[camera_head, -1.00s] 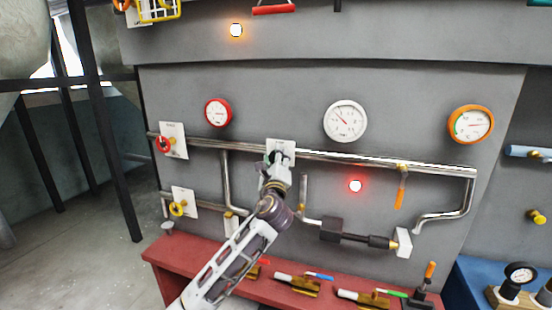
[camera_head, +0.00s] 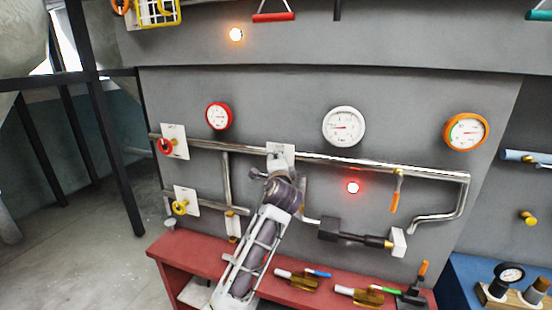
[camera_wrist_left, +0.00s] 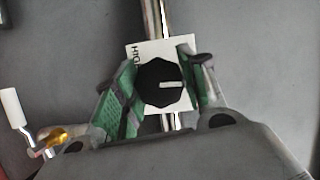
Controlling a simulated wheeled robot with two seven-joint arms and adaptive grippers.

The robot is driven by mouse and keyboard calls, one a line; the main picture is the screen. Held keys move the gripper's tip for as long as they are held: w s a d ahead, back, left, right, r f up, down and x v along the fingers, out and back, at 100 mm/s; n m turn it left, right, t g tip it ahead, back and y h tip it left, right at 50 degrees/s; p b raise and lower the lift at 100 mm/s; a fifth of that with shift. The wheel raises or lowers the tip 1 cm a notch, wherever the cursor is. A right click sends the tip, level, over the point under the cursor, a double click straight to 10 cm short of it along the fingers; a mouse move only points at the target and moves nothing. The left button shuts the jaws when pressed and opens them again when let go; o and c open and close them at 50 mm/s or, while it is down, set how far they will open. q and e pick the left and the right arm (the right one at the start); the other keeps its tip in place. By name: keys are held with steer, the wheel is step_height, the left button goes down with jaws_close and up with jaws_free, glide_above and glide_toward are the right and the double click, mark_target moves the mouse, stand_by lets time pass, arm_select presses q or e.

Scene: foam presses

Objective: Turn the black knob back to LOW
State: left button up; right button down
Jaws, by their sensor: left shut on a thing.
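The black knob (camera_wrist_left: 160,83) sits on a white plate (camera_wrist_left: 187,103) in the left wrist view. Its white pointer mark lies roughly level across the right half of its face. The letters of HIGH, partly hidden, run along the plate's left edge; a LOW label is not visible. My left gripper (camera_wrist_left: 161,84) has its green-padded fingers on either side of the knob, shut on it. In the head view my left gripper (camera_head: 278,172) is at the white plate (camera_head: 281,151) on the grey wall and hides the knob. My right gripper is not in view.
A steel pipe (camera_head: 350,163) runs along the wall by the plate. A white gauge (camera_head: 344,126), an orange gauge (camera_head: 466,132) and a red lamp (camera_head: 353,187) are nearby. Below is a red bench (camera_head: 180,252) with several valves. An orange-handled valve (camera_head: 396,190) hangs to the right.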

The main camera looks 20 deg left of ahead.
arm_select(q)
steer(key=shift+n, duration=0.4)
steer(key=shift+f, duration=0.1)
steer(key=o, duration=1)
steer(key=shift+s, duration=0.15)
steer(key=shift+r+v, duration=0.15)
steer(key=shift+v, duration=2.75)
steer(key=shift+r+v, duration=0.15)
steer(key=shift+v, duration=2.75)
